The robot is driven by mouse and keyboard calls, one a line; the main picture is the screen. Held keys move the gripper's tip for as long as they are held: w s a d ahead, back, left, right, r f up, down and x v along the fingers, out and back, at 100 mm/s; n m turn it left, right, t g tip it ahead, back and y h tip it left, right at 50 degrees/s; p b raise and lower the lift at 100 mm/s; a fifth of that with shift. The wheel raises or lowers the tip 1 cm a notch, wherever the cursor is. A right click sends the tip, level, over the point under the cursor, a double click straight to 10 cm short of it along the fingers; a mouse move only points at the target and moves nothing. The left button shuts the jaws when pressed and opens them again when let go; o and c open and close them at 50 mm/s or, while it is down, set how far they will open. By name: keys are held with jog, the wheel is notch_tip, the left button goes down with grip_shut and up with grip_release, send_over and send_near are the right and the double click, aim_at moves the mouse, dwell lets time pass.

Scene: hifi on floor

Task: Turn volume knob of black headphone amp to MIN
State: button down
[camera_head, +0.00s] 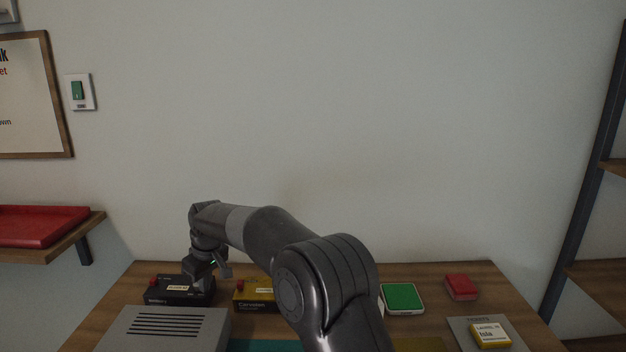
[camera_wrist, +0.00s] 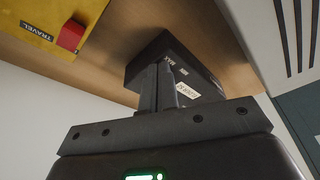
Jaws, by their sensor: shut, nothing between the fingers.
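A black box with a pale label (camera_head: 180,290), which looks like the headphone amp, stands at the back left of the wooden table. In the wrist view the black box (camera_wrist: 203,68) lies just beyond my fingertips, with small white lettering and a label on it. My gripper (camera_head: 202,284) is at the right part of the box. Its fingers (camera_wrist: 163,68) are shut and empty, overlapping the box in the picture. I cannot tell whether they touch it. No volume knob shows clearly; the fingers may hide it. A small red piece (camera_head: 153,281) shows at the box's left end.
A yellow box (camera_head: 262,305) with a red piece stands close by on the right. A grey slotted unit (camera_head: 150,322) stands in front. A green pad (camera_head: 402,297), a red block (camera_head: 461,284) and a yellow-white box (camera_head: 491,335) lie at right. The wall is behind.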

jog(key=shift+w+d, duration=0.2)
jog(key=shift+w, duration=0.35)
jog(key=shift+d, duration=0.1)
jog(key=shift+d, duration=0.25)
jog(key=a+v, duration=0.1)
jog(key=v, duration=0.4)
jog(key=shift+w+r, duration=0.2)
jog(key=shift+r, duration=0.35)
jog(key=shift+s+a+f, duration=0.25)
jog(key=shift+s+f, duration=0.05)
jog(key=shift+f, duration=0.7)
jog(key=shift+s+a+f, duration=0.25)
jog(key=shift+s+f, duration=0.1)
jog(key=shift+f, duration=0.65)
jog(key=shift+s+a+f, duration=0.25)
jog(key=shift+s+f, duration=0.05)
jog(key=shift+f, duration=0.75)
jog(key=shift+w+a, duration=0.15)
jog(key=shift+w, duration=0.05)
